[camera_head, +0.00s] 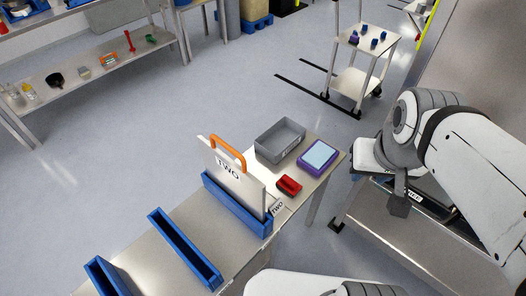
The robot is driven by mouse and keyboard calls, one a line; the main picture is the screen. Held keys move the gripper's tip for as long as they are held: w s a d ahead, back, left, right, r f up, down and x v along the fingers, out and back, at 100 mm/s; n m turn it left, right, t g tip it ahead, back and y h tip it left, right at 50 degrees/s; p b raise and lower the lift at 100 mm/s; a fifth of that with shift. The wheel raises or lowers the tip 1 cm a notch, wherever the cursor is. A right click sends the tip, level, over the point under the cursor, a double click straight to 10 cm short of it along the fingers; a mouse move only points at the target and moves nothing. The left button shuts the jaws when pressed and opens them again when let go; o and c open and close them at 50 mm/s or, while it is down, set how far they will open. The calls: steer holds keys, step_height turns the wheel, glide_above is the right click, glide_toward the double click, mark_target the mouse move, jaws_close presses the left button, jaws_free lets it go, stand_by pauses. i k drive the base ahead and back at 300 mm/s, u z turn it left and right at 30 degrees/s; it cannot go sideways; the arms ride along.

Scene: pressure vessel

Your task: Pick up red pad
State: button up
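A small red pad (289,185) lies on the metal table, right of the board marked TWO and in front of the grey bin. My gripper (398,203) is at the right, beyond the table's right edge and well apart from the red pad. Its dark fingers hang downward at the end of my white arm. The view does not show whether the fingers are open or shut.
A grey bin (280,141) and a purple-framed tablet (319,156) stand behind the pad. A white TWO board (232,174) with an orange handle stands upright in a blue holder (237,209). An empty blue holder (185,249) lies further left. A cart (365,84) stands behind.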

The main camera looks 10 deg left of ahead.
mark_target(288, 185)
steer(key=u, duration=2.4)
steer(key=k, duration=1.25)
steer(key=z, duration=1.1)
steer(key=i, duration=1)
